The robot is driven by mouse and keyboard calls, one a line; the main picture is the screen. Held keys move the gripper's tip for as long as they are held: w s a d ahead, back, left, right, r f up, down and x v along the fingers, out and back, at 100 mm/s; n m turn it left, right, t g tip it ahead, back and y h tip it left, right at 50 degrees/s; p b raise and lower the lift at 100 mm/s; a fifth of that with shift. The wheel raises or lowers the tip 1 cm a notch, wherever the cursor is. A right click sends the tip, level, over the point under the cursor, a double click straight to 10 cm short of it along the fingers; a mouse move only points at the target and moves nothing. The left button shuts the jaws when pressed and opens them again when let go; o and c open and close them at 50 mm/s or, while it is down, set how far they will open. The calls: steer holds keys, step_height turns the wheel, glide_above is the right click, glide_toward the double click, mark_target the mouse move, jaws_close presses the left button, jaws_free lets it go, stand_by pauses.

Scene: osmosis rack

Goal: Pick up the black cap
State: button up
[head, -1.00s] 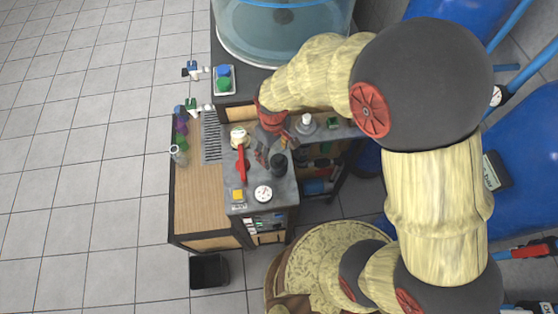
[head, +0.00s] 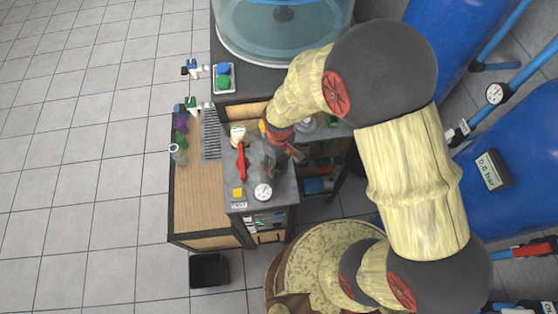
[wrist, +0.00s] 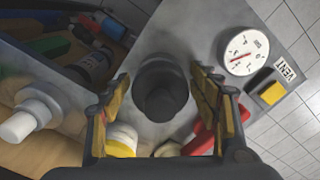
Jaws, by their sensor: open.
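The black cap (wrist: 160,88) stands upright on the grey panel top in the wrist view, round and dark with a narrower top. My gripper (wrist: 163,92) is open, with one yellow-and-black finger to the left of the cap and one to the right. Clear gaps show between the fingers and the cap, so it is not gripped. In the head view my gripper (head: 280,156) is over the grey panel top and largely hides the cap.
A pressure gauge (wrist: 243,51) and a yellow VENT button (wrist: 271,92) sit beyond the right finger. A red lever (wrist: 203,136) lies close to that finger. A white-and-yellow part (wrist: 121,139) is near the gripper's base. A white fitting (wrist: 35,115) stands at left.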

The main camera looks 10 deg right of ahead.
steer(key=shift+c, duration=1.2)
steer(key=c, duration=0.7)
steer(key=shift+c, duration=0.8)
